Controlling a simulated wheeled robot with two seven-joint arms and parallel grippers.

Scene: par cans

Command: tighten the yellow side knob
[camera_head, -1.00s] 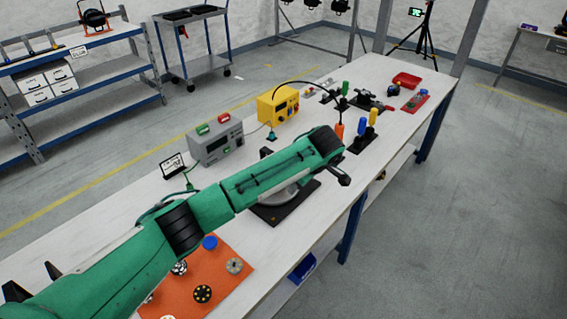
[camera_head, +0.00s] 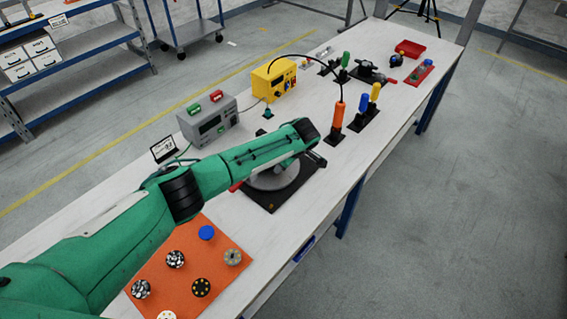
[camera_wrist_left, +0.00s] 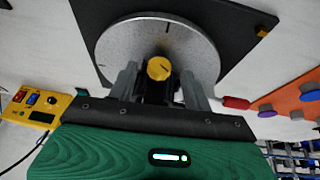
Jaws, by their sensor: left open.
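In the left wrist view the yellow side knob (camera_wrist_left: 159,68) is round, with a dark mark on its face. It sits on a black mount in front of a grey round disc (camera_wrist_left: 120,45). The disc lies on a black base plate (camera_wrist_left: 240,30). My left gripper (camera_wrist_left: 161,77) is open, with one finger on each side of the knob; I cannot tell whether either touches it. In the head view my green left arm reaches over the grey disc (camera_head: 275,181) and black plate (camera_head: 300,190). It hides the knob and the gripper there. My right gripper is not in view.
An orange mat (camera_head: 222,262) with several round knobs lies at the near end of the table. A grey power box (camera_head: 208,122) and a yellow box (camera_head: 275,82) stand behind the arm. Upright orange (camera_head: 339,115) and blue-handled (camera_head: 363,103) tools stand beyond the plate.

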